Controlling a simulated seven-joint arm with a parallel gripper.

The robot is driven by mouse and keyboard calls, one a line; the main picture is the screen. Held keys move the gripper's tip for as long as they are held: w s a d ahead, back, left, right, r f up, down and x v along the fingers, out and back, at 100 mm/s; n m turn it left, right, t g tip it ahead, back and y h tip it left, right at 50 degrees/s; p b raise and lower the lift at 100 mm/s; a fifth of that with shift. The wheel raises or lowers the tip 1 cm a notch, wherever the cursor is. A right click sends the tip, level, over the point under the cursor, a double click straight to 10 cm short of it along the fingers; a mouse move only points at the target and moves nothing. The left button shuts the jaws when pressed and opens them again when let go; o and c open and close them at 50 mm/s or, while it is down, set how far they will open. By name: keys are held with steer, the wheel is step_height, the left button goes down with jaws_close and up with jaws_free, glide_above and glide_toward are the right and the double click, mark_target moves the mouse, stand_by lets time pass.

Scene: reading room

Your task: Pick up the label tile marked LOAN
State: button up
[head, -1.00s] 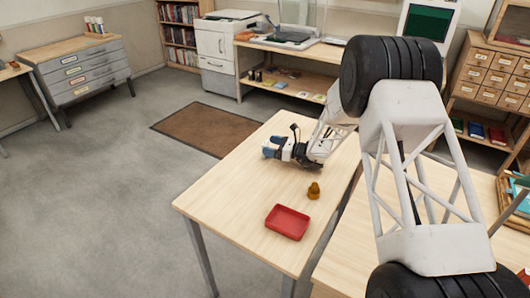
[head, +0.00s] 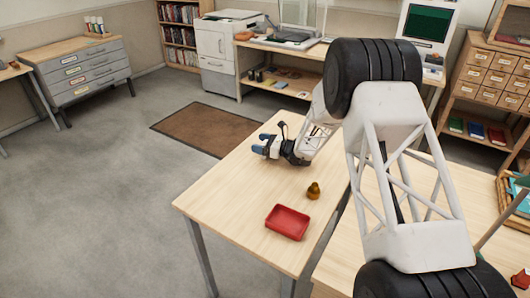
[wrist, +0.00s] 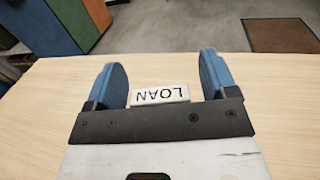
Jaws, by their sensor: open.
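The label tile marked LOAN (wrist: 160,94) is a pale flat block with dark letters. In the wrist view it lies on the wooden table (wrist: 270,100) between the two blue fingers of my gripper (wrist: 161,82). The letters read upside down there. A gap shows between each finger and the tile, and part of its near side may be hidden by the gripper's dark body. In the head view my gripper (head: 262,143) is low over the far left part of the table, open. I cannot make out the tile in the head view.
A red tray (head: 287,222) lies on the table's near part. A small brown knobbed object (head: 313,190) stands between the tray and my gripper. The table's left side is clear. A brown mat (head: 208,129) lies on the floor beyond the table.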

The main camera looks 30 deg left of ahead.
steer(key=c, duration=1)
steer(key=shift+r, duration=0.15)
steer(key=shift+r, duration=0.75)
steer(key=s+d+r, duration=0.1)
steer(key=s+d, duration=0.2)
steer(key=s, duration=0.1)
steer(key=s+d+r, duration=0.1)
steer(key=s+d, duration=0.2)
steer(key=d, duration=0.1)
steer(key=s+d+r, duration=0.1)
steer(key=s+d, duration=0.3)
steer(key=shift+s+r, duration=0.1)
steer(key=shift+s, duration=0.2)
